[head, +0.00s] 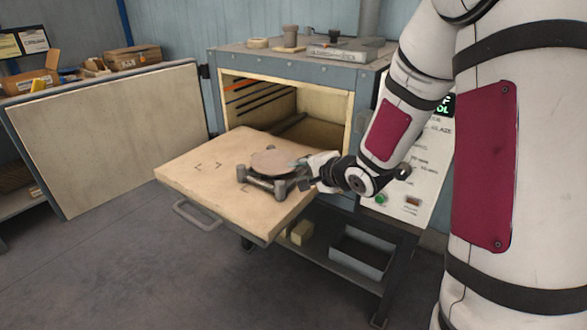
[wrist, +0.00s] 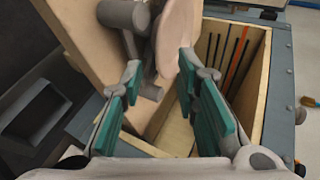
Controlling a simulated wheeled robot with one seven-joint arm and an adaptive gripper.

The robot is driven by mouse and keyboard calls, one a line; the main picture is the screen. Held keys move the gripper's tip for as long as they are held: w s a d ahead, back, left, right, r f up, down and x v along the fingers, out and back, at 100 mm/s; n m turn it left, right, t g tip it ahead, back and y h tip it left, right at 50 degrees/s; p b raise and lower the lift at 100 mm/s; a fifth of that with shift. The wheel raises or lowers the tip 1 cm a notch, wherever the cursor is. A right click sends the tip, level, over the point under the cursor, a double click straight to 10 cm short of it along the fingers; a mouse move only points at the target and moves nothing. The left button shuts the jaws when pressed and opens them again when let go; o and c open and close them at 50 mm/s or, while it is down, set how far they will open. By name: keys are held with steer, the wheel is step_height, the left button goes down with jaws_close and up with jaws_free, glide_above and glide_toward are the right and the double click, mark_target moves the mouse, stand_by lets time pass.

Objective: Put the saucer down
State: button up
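The saucer (head: 272,162) is a thin, round, pinkish-tan disc. In the head view it lies about level on a grey stand (head: 268,187) of short thick posts, on the pulled-out wooden shelf (head: 208,183). My gripper (head: 303,165) is at the saucer's right side. In the wrist view the saucer (wrist: 178,35) shows nearly edge-on at the top, with the grey posts (wrist: 128,14) to its left. My gripper's green-padded fingers (wrist: 161,65) are spread apart, with the saucer's near edge around their tips. I see no clear grip on it; exact contact is hidden.
The kiln-like dryer (head: 285,75) stands open behind the shelf, its door (head: 110,130) swung to the left. Small items stand on its top. A control panel (head: 415,170) is right of the opening. The shelf's left part is bare.

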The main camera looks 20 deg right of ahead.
steer(key=s+d+r+n+g+h, duration=0.1)
steer(key=s+r+n+g+h, duration=0.15)
steer(key=s+r, duration=0.4)
steer(key=s+d+r+n+g+h, duration=0.2)
steer(key=s+r+n+h, duration=0.15)
steer(key=s, duration=0.65)
steer(key=s+a+r+n+g+y, duration=0.1)
steer(key=s+a+n, duration=0.3)
steer(key=s, duration=0.8)
steer(key=s+a+r+n+g+y, duration=0.1)
steer(key=s+a+n+g, duration=0.3)
steer(key=s, duration=0.7)
steer(key=shift+s+a+n+y+p, duration=0.3)
steer(key=shift+s+n+y+p, duration=0.1)
steer(key=shift+y, duration=0.3)
steer(key=shift+g, duration=0.25)
step_height(320, 180, up, 11)
steer(key=t+p, duration=0.2)
steer(key=p, duration=0.7)
steer(key=shift+d+r+p, duration=0.15)
steer(key=shift+d+p, duration=0.05)
steer(key=shift+p, duration=0.2)
steer(key=shift+w, duration=0.15)
